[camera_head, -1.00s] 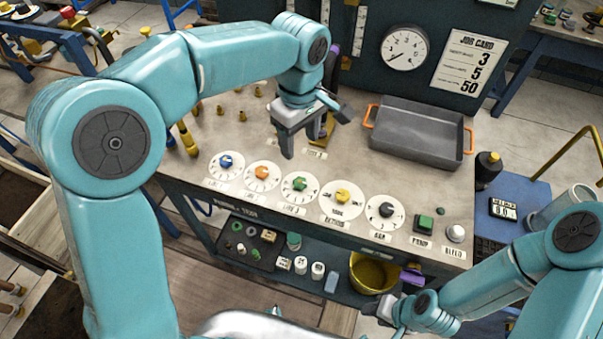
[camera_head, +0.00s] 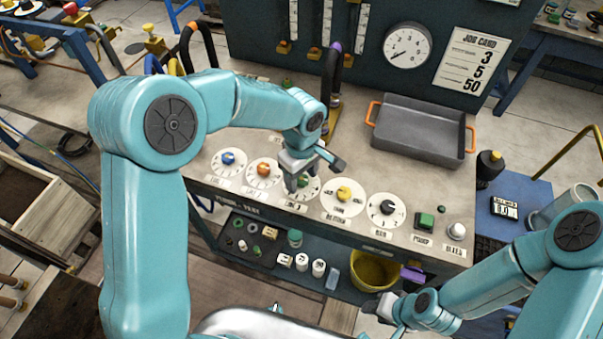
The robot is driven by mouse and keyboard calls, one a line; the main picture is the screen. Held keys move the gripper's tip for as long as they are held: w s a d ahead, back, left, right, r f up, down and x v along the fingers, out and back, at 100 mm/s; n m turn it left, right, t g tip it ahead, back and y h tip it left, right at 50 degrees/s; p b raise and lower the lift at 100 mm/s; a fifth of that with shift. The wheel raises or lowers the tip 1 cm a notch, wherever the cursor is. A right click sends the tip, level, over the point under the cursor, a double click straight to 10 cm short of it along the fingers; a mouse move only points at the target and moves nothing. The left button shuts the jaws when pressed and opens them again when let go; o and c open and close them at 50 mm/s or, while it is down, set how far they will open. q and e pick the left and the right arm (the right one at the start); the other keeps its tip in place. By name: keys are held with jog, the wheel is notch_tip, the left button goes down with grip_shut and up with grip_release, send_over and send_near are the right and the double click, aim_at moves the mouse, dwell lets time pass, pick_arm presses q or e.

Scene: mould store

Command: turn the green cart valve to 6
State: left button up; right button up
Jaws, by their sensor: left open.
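The green cart valve (camera_head: 304,183) is the middle knob in a row of dials on the front of the bench top. Its white dial plate (camera_head: 313,193) shows at the lower right, and the rest is mostly hidden by my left gripper. My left gripper (camera_head: 308,178) is open and over the green valve, with its fingers pointing down around or just above it; I cannot tell whether they touch it. The valve's pointer position is hidden. My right gripper (camera_head: 387,308) is low at the front right, below the bench top, away from the valve; its jaws are too small to read.
A blue knob (camera_head: 228,157) and an orange knob (camera_head: 264,168) are to the left; a yellow knob (camera_head: 343,193) and a black knob (camera_head: 387,207) are to the right. A grey tray (camera_head: 420,130) stands behind. A job card (camera_head: 470,60) reads 3, 5, 50.

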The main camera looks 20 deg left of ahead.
pick_arm(q)
jog(key=shift+w, duration=0.1)
jog(key=c, duration=1)
jog(key=shift+c, duration=0.2)
